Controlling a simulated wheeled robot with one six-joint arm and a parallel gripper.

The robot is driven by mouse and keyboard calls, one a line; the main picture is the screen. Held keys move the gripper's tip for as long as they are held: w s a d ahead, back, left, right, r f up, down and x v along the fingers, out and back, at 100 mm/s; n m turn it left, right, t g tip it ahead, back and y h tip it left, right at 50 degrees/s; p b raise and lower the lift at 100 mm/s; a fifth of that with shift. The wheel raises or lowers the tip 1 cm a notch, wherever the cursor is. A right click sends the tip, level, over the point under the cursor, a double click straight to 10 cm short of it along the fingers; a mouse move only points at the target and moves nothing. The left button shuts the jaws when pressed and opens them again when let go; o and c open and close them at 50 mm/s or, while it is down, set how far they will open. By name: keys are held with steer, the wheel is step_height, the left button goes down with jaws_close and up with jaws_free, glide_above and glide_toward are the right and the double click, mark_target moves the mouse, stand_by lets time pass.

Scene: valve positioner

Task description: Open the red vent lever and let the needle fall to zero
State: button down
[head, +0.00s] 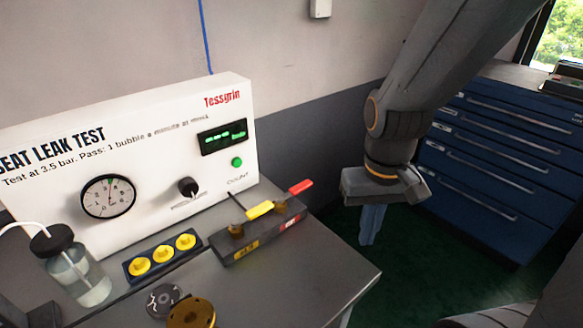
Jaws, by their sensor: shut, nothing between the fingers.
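The red vent lever (301,187) sits at the right end of a dark valve block on the bench. It points to the upper right. A yellow lever (260,210) lies to its left on the same block. The round pressure gauge (108,196) is on the white panel; its needle stands near the top of the dial, pointing almost straight up. My gripper (370,232) is shut and empty. It points down, right of the red lever and clear of it, past the bench's right edge in this view.
The white leak test panel (150,160) stands behind the bench (325,262). A black knob (187,187), yellow caps (162,254), a bubbler bottle (75,270) and a brass part (190,312) are to the left. Blue drawers (490,150) stand at the right. The bench's right part is clear.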

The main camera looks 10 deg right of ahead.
steer(key=w+a+r+n+g+p, duration=0.1)
steer(key=w+a+r+n+p, duration=0.35)
steer(key=w, duration=0.75)
steer(key=n+g+h+p, duration=0.1)
steer(key=n+h+p, duration=0.1)
steer(key=p, duration=0.2)
glide_toward(294, 191)
steer(key=w+r, duration=0.2)
steer(key=w, duration=0.3)
steer(key=shift+w+d+r, duration=0.2)
steer(key=shift+d+r, duration=0.1)
steer(key=shift+d, duration=0.1)
steer(key=shift+f, duration=0.1)
steer(key=p+x, duration=0.2)
steer(key=x, duration=0.8)
steer(key=shift+s+a, duration=0.15)
